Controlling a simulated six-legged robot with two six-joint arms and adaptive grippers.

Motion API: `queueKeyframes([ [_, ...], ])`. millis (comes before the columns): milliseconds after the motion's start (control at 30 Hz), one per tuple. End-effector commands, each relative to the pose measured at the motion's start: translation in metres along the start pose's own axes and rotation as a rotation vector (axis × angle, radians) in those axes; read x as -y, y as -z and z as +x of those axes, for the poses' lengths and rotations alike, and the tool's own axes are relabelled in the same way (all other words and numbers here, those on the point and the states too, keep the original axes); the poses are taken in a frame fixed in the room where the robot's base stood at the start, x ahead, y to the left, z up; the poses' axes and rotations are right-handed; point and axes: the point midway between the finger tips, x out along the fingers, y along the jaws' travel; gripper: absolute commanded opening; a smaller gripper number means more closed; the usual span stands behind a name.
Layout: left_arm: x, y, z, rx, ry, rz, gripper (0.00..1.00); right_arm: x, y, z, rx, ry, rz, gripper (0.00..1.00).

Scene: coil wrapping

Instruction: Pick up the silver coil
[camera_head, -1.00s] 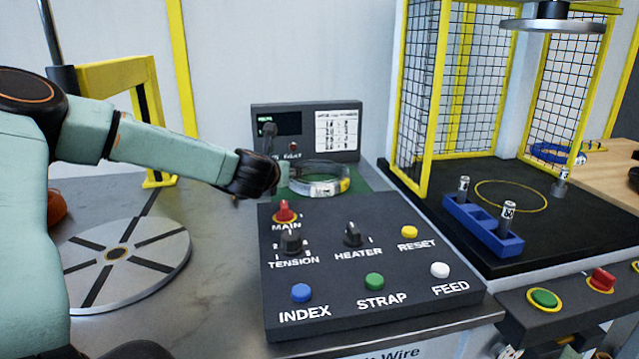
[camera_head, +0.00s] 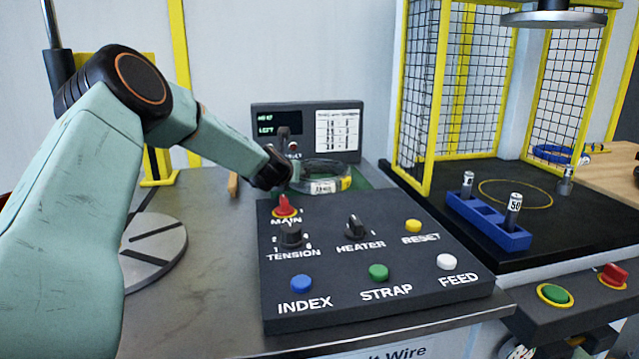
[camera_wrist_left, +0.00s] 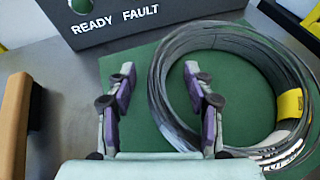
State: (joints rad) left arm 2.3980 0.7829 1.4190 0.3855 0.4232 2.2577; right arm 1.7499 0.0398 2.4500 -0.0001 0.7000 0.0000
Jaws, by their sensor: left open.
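The silver coil (camera_head: 325,186) lies flat on a green mat (camera_wrist_left: 142,58) behind the button console. It is a ring of grey wire with a yellow band and a white label. In the left wrist view the coil (camera_wrist_left: 230,33) fills the right side. My left gripper (camera_wrist_left: 160,75) is open over the coil's left side. One finger appears left of the wire and the other over the ring's inner edge. Their height above the wire is hard to tell. In the head view my left wrist hides the fingers and the coil's left end. My right gripper is not in view.
The button console (camera_head: 380,260) stands in front of the coil, and a display box (camera_head: 340,115) stands behind it. A brown wooden part (camera_wrist_left: 14,125) is left of the mat. A round slotted disc (camera_head: 155,250) is at left. A yellow mesh cage (camera_head: 465,90) stands at right.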

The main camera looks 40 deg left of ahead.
Motion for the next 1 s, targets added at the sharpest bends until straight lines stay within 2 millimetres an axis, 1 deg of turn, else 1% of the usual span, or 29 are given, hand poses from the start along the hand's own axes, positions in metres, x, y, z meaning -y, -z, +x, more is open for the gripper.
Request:
queueKeyframes([
  [100, 0.0006, 0.0, 0.0058, 0.0, 0.001, 0.0, 0.53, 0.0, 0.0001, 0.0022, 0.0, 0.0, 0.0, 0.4],
  [367, 0.0004, -0.0008, 0.0062, 0.0, 0.001, -0.001, 0.52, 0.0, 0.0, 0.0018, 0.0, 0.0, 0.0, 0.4],
  [900, 0.0, -0.0006, 0.0061, 0.001, 0.0, -0.002, 0.06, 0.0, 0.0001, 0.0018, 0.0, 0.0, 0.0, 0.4],
  [967, 0.0001, -0.0006, 0.0061, 0.001, 0.0, -0.002, 0.01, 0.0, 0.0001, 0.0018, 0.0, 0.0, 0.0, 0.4],
  [1000, 0.0001, -0.0006, 0.0061, 0.0, 0.0, -0.002, 0.0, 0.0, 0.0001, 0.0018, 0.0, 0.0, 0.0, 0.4],
])
